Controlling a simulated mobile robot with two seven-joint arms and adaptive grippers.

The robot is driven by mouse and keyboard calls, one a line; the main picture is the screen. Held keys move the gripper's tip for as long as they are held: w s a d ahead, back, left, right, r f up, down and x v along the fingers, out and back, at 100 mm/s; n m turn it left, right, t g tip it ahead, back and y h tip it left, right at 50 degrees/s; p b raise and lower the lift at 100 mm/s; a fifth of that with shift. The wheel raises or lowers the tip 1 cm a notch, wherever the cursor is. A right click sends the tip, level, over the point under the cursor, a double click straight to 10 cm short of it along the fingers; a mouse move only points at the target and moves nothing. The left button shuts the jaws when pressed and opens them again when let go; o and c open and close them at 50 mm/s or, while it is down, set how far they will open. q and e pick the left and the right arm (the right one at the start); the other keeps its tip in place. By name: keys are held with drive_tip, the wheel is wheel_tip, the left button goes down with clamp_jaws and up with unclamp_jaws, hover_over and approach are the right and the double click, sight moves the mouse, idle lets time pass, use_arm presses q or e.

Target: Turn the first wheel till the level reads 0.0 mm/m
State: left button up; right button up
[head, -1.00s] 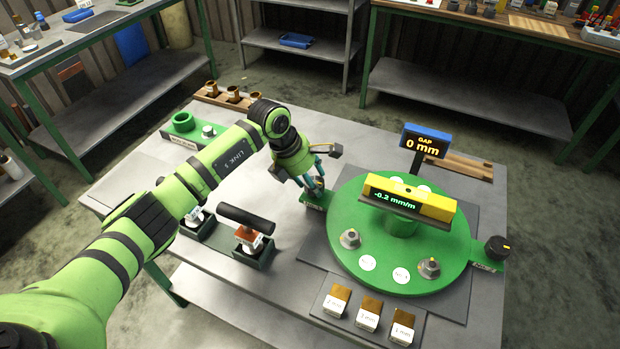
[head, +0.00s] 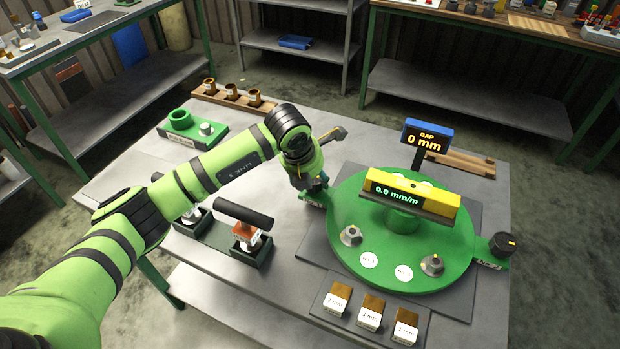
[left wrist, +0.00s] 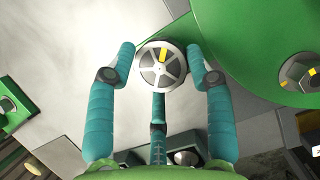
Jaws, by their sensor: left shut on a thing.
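The yellow level (head: 440,203) lies across the top of the green round disperser plate (head: 350,205), and its display reads 0.0 mm/m. My left gripper (head: 316,186) is at the plate's left edge, pointing down, and largely hides the first wheel in the head view. In the left wrist view the first wheel (left wrist: 160,66) is a grey spoked disc with a yellow mark. The teal fingers of my left gripper (left wrist: 164,62) are closed around its rim. My right gripper is not in view.
A dark second wheel (head: 502,245) sits at the plate's right. A gap display (head: 427,137) behind reads 0 mm. Labelled shim blocks (head: 370,312) lie in front. A black-handled tool (head: 243,214) stands left, near my arm. A green fixture (head: 190,130) stands farther back.

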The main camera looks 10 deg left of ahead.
use_arm(q)
drive_tip(key=shift+d, duration=0.3)
drive_tip(key=o, duration=1.1)
drive_tip(key=shift+c, duration=0.2)
drive_tip(key=shift+w+d, duration=0.1)
drive_tip(key=shift+r, duration=0.1)
drive_tip(key=shift+a+r, duration=0.25)
drive_tip(key=d+v, duration=0.1)
drive_tip(key=v, duration=1)
drive_tip(key=shift+a, duration=0.2)
drive_tip(key=shift+r, duration=0.1)
